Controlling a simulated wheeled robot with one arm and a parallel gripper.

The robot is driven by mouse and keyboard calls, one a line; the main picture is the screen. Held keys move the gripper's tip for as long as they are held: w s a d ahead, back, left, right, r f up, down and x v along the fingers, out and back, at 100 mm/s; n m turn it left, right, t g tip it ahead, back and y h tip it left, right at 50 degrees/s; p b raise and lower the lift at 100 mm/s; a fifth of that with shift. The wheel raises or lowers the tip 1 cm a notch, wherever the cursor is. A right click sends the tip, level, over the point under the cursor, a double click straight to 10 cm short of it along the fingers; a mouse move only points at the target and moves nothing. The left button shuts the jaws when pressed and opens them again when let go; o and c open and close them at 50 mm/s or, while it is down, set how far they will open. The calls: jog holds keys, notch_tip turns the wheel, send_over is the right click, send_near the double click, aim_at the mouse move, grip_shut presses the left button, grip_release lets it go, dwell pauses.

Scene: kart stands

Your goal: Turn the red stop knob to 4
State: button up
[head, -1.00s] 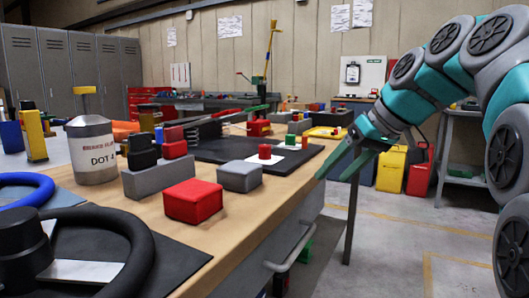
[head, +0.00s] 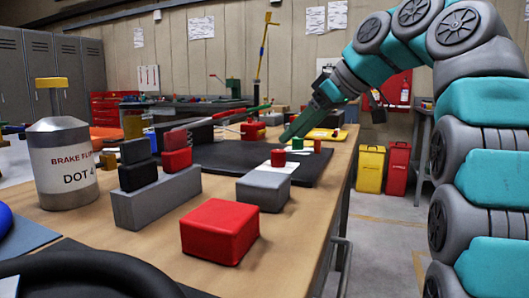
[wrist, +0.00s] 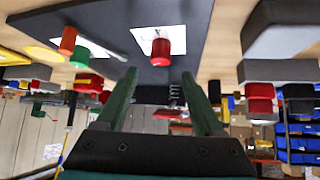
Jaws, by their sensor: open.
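A red knob (head: 278,157) stands on a white plate (head: 290,168) on the black mat. It also shows in the wrist view (wrist: 161,50), centred just beyond my open fingertips. A green knob (head: 297,143) and a smaller red-orange knob (head: 317,145) stand farther back on the mat; which one the task means by stop is not marked legibly. My gripper (head: 287,134) is above the mat, near the red knob and apart from it. It is open and empty (wrist: 160,84).
A red block (head: 219,230), a grey block (head: 264,188) and a long grey block with black and red pieces (head: 158,196) stand near the mat. A brake fluid can (head: 62,165) is at left. Beside the table's right edge is open floor.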

aim_at(279, 151)
jog(key=b+x, duration=0.3)
jog(key=x, duration=0.2)
jog(key=shift+d+f, duration=0.1)
jog(key=shift+f, duration=0.2)
jog(key=shift+b+x, duration=0.4)
jog(key=shift+x, duration=0.6)
jog(key=shift+r, duration=0.15)
grip_shut()
